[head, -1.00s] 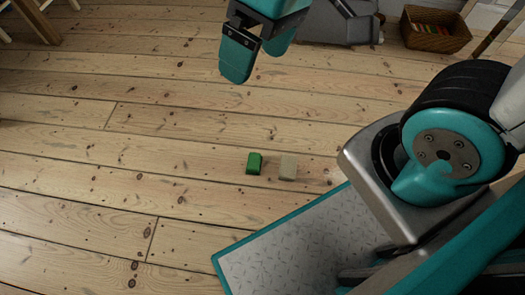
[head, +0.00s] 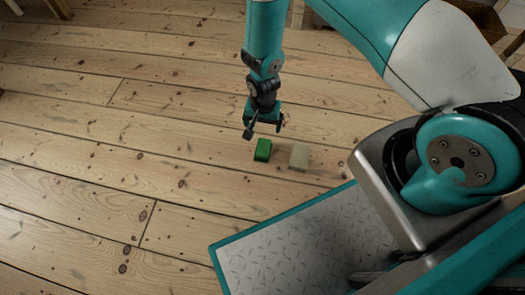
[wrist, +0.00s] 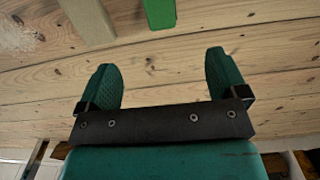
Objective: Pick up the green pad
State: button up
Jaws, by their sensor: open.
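The green pad (head: 263,150) is a small green block on the floorboards, just in front of my gripper in the head view. In the wrist view the green pad (wrist: 160,12) shows at the top edge, partly cut off, beyond the fingertips and between their lines. My gripper (head: 263,131) points down above the floor, a little behind the pad and apart from it. In the wrist view my gripper (wrist: 160,75) has its two teal fingers spread wide with nothing between them.
A pale beige block (head: 299,157) lies close to the right of the green pad, with a narrow gap. It also shows in the wrist view (wrist: 88,18), left of the pad. The floor to the left is clear. A wicker basket (head: 486,22) stands at the far right.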

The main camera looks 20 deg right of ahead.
aim_at(263, 147)
notch_tip(263, 147, down, 12)
jog(key=b, duration=0.7)
notch_tip(263, 147, down, 5)
jog(key=b, duration=0.5)
jog(key=shift+f, duration=0.1)
jog(key=c, duration=1)
jog(key=shift+c, duration=0.2)
notch_tip(263, 147, up, 20)
jog(key=p, duration=1.2)
